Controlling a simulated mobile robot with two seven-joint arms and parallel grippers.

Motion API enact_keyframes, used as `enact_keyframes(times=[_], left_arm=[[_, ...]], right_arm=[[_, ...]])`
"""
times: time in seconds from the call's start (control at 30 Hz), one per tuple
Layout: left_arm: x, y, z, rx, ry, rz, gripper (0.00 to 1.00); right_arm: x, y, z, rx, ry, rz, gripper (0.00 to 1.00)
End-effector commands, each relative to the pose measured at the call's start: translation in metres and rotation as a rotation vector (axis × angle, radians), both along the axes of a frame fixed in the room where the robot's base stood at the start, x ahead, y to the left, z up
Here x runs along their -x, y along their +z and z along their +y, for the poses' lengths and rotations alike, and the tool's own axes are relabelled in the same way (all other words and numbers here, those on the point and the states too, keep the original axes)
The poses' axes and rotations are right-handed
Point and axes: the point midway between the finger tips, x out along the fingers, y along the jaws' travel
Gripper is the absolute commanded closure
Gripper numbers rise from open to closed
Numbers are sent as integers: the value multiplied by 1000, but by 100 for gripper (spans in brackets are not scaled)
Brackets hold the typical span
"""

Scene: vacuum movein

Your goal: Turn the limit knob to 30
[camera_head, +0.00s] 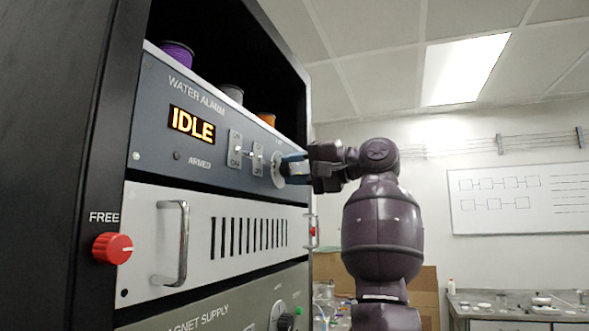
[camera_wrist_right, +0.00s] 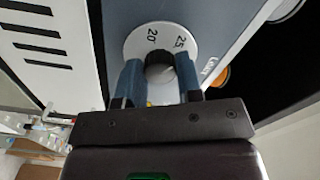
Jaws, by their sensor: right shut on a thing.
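The limit knob (camera_wrist_right: 160,60) is black and sits in the middle of a white dial (camera_wrist_right: 135,44) on the blue-grey panel. The dial also shows in the head view (camera_head: 276,171), at the right end of the WATER ALARM panel. The numbers 20 and 25 show on the dial in the right wrist view; other marks and the pointer are hidden or too small to read. My right gripper (camera_head: 287,168) has its two blue fingers on either side of the knob, shut on it. My left gripper is in neither view.
The alarm display (camera_head: 192,125) reads IDLE, with two toggle switches (camera_head: 236,149) between it and the dial. A red FREE knob (camera_head: 112,248) and a metal handle (camera_head: 173,243) stick out below. Spools (camera_head: 177,55) stand on the shelf above. Open room lies right of the rack.

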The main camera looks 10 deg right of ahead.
Motion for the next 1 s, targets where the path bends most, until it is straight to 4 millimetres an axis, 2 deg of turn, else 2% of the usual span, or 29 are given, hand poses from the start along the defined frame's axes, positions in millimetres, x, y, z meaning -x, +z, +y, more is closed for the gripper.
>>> enact_keyframes(times=[0.7,1.0], left_arm=[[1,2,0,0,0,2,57],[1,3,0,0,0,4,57]], right_arm=[[0,1,-1,-378,-2,556,90],[0,1,-1,-498,-3,735,90]])
